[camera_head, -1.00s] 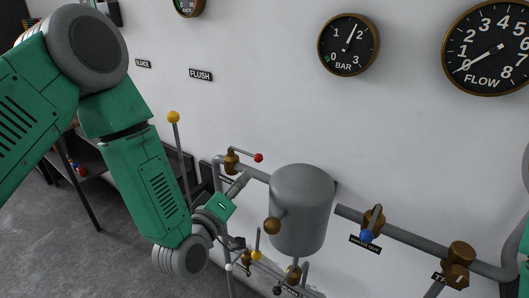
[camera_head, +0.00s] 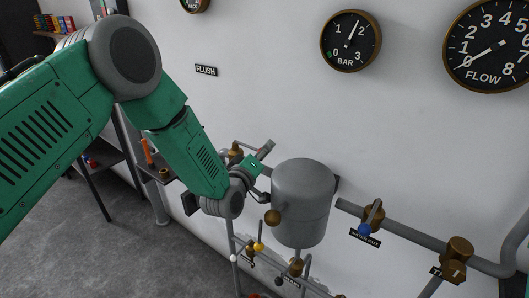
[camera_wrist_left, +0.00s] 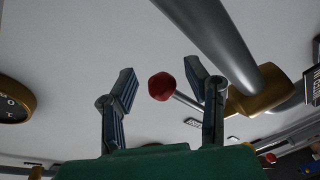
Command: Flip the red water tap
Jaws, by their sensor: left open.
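The red tap's round red knob (camera_wrist_left: 161,86) shows in the left wrist view, on a thin metal lever leading right to its brass body (camera_wrist_left: 262,92). In the head view its brass body (camera_head: 236,151) shows on the pipe left of the grey tank, and my gripper hides the red knob. My left gripper (camera_head: 263,172) is open in front of this tap. In the left wrist view its fingers (camera_wrist_left: 160,80) stand on either side of the knob, with no clear contact; the right finger crosses in front of the lever. My right gripper is not in view.
The grey tank (camera_head: 301,200) stands close right of my left gripper. A blue-handled tap (camera_head: 366,229) is further right on the pipe. Below are thin levers with yellow (camera_head: 258,247) and white knobs. A thick grey pipe (camera_wrist_left: 225,40) runs close by in the wrist view.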

